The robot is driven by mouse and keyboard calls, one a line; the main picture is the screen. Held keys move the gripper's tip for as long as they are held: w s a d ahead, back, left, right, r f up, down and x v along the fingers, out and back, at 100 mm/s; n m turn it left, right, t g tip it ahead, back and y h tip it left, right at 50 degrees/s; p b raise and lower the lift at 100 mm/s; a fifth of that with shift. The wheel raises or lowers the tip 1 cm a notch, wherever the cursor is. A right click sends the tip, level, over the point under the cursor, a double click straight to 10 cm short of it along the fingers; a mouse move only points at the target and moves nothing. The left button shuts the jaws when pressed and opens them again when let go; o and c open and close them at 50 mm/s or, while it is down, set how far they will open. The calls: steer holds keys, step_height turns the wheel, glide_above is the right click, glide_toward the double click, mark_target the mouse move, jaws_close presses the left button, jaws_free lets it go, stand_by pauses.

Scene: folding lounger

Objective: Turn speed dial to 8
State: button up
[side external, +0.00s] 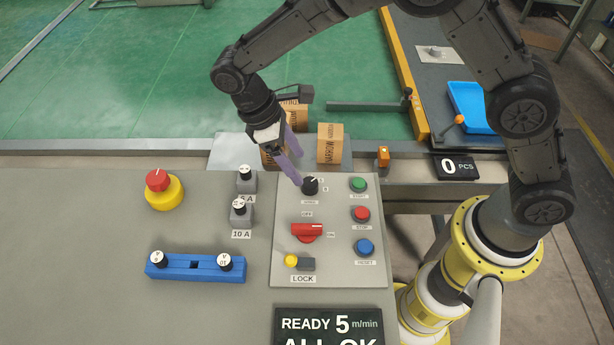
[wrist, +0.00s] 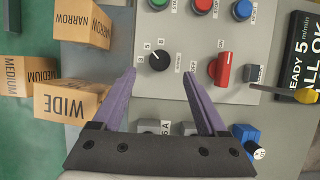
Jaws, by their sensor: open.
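The speed dial (side external: 310,186) is a black round knob with a white pointer line, at the top of the grey control panel. In the wrist view the dial (wrist: 160,62) has the marks 3, 5 and 8 around it, and its pointer faces about the 5. The display (side external: 330,325) reads READY 5 m/min. My gripper (side external: 299,168) has two purple fingers, open and empty, above the panel's far edge. In the wrist view the dial appears between the fingertips of my gripper (wrist: 159,71). One fingertip is close to the dial; I cannot tell whether it touches.
Green (side external: 359,184), red (side external: 361,214) and blue (side external: 364,247) buttons stand right of the dial. A red rotary switch (side external: 307,232) and a yellow-knobbed lock (side external: 291,261) are below it. Cardboard boxes (side external: 330,143) stand behind. A red emergency button (side external: 157,180) is far left.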

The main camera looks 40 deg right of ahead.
mark_target(310, 183)
steer(key=x, duration=0.6)
steer(key=shift+s+f, duration=0.1)
steer(key=shift+f, duration=0.05)
jaws_close()
